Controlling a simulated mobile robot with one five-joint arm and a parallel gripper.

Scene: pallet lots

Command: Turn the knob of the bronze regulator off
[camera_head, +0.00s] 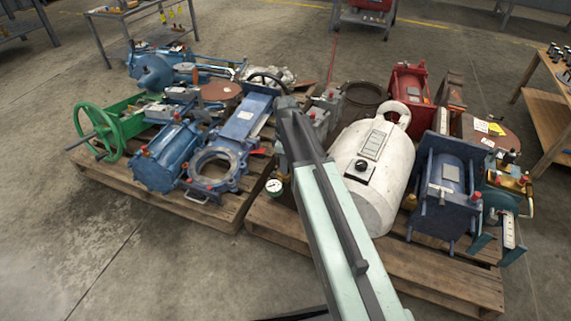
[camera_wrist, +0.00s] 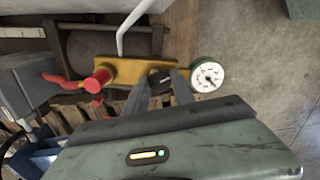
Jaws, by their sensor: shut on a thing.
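The bronze regulator (camera_wrist: 125,72) lies across the middle of the wrist view as a yellow-brown body. A round white gauge (camera_wrist: 207,77) is at its right end and a red cap (camera_wrist: 98,82) is toward its left. Its black knob (camera_wrist: 160,82) is between the two fingertips of my gripper (camera_wrist: 160,87), which is shut on it. In the head view the gauge also shows (camera_head: 274,186) left of my arm. My arm hides the knob and most of the regulator there, and my gripper cannot be made out.
A white tank (camera_head: 385,200) and a blue actuator (camera_head: 445,190) stand close to the right on the same pallet (camera_head: 420,275). Blue valves (camera_head: 165,160) and a green handwheel (camera_head: 95,135) crowd the left pallet. Concrete floor in front is clear.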

